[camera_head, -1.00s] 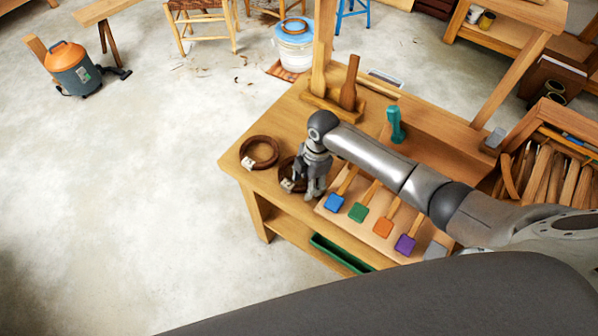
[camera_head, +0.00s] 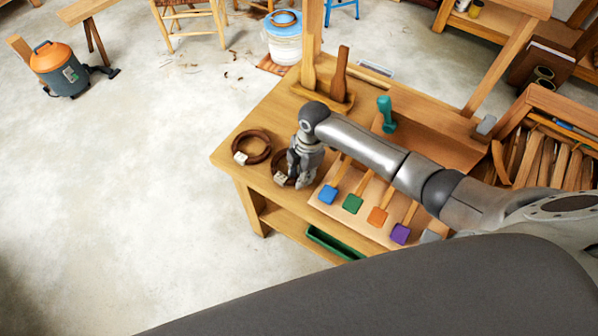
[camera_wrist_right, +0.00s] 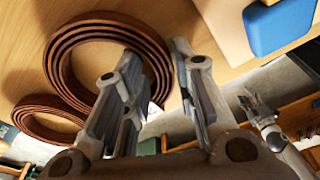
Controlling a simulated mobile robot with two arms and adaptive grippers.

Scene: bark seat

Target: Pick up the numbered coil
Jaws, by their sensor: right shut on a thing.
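Two dark brown coils with pale tags lie at the left end of the wooden bench. The left coil (camera_head: 264,149) lies free; its tag (camera_head: 240,158) is too small to read. The right coil (camera_head: 277,164) is partly hidden by my right gripper (camera_head: 297,178), and its tag (camera_head: 280,179) is also unreadable. In the right wrist view my right gripper (camera_wrist_right: 156,62) has its fingers on either side of the band of the near coil (camera_wrist_right: 72,38), shut on it beside a pale tag. My left gripper (camera_wrist_right: 258,104) shows small at the right of that view.
A board (camera_head: 370,225) with blue, green, orange and purple-ended tools lies right of the gripper. A teal tool (camera_head: 386,113) and a wooden stand (camera_head: 322,100) are farther back. A crate of wooden pieces (camera_head: 545,155) stands at the right.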

